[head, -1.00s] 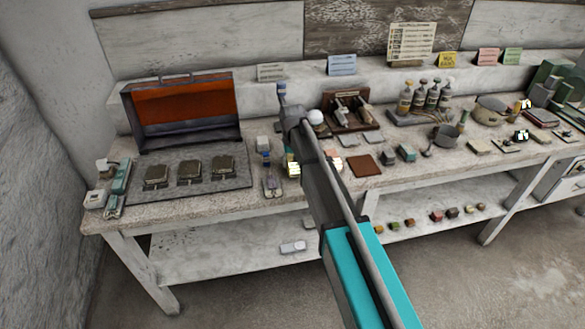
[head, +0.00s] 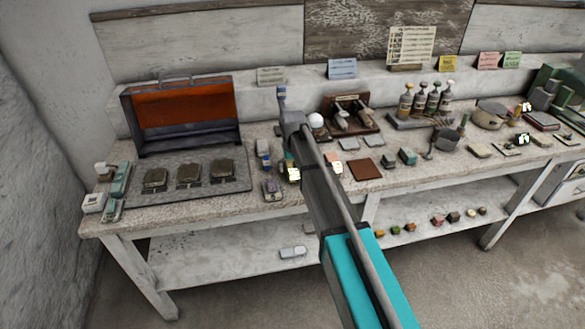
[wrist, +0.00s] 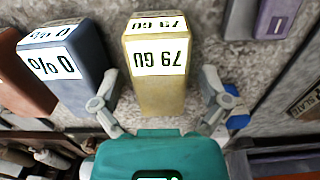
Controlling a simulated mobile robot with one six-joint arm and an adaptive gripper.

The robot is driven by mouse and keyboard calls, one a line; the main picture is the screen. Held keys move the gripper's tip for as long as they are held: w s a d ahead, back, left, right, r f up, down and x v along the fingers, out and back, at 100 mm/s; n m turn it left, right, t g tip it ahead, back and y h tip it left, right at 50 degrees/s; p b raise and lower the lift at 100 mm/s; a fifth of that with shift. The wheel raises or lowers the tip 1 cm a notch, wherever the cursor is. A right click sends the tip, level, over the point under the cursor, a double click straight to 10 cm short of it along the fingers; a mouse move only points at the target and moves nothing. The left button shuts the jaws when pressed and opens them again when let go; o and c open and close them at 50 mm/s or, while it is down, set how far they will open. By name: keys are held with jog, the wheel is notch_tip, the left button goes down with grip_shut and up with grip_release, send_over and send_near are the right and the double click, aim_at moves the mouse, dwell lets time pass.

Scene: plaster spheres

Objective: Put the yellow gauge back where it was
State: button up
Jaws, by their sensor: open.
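The yellow gauge (wrist: 157,85), a block with a lit label reading 79 GU, is between the two spread fingers of my gripper (wrist: 158,100) in the wrist view. The fingers are open, one on each side of it, and I cannot tell whether either touches it. In the head view my arm hides most of the gripper, and a bright label with some yellow, likely the gauge (head: 293,175), shows beside the arm over the bench. The spot where the gauge was before cannot be told from these frames.
A blue-grey gauge (wrist: 62,62) reading 0% stands close left of the yellow one in the wrist view. A purple block (wrist: 272,17) lies at upper right. The bench (head: 150,215) also bears an open orange-lined case (head: 185,103) at left and a brown square (head: 365,170) to the right.

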jog(key=shift+r, duration=0.15)
notch_tip(320, 180, up, 12)
jog(key=p, duration=1.2)
dwell(0.4)
jog(key=shift+s, duration=0.1)
dwell(0.5)
jog(key=s+d+m, duration=0.3)
jog(key=s+d, duration=1.9)
jog(key=s, duration=0.3)
jog(key=shift+s+d, duration=0.2)
